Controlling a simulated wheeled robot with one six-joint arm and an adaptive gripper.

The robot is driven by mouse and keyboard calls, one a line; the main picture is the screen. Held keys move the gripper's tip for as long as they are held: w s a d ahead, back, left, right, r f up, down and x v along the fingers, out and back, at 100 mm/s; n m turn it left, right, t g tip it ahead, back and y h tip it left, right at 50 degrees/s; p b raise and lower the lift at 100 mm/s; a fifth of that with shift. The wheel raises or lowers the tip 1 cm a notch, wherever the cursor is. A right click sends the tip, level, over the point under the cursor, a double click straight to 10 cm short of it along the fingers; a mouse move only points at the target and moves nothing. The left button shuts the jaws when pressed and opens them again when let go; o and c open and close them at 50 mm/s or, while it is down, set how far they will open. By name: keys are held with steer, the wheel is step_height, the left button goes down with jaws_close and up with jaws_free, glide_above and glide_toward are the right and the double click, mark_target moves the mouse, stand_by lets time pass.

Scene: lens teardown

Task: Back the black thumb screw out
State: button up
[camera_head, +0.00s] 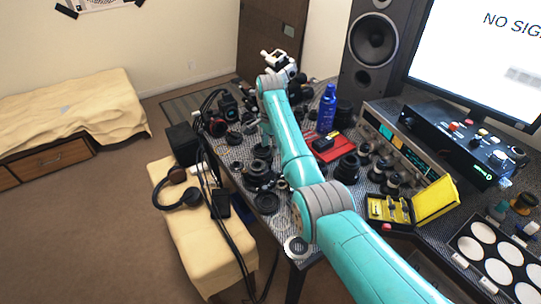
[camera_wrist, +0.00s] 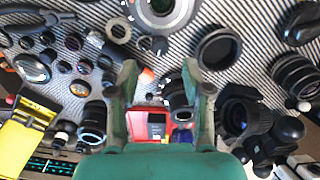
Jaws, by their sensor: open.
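My gripper (camera_wrist: 163,80) is open, with its two green fingers spread apart over the cluttered table. Nothing is held between the fingertips. I cannot single out the black thumb screw for certain. A small dark round part (camera_wrist: 160,45) lies just beyond the fingertips, below a large silver-rimmed lens part (camera_wrist: 185,12), but I cannot tell whether it is the screw. A black lens barrel (camera_wrist: 178,100) shows between the fingers, nearer the right one. In the head view my arm reaches to the far end of the table, and the fingers are too small there to judge.
An open yellow case (camera_head: 435,198) lies near the front. Many loose lens parts crowd the table (camera_wrist: 255,25). Headphones (camera_head: 180,197) rest on the bench at left. Floor is free further left.

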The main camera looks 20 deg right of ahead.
mark_target(270, 159)
steer(key=shift+f, duration=2.75)
steer(key=shift+c, duration=0.2)
jaws_close()
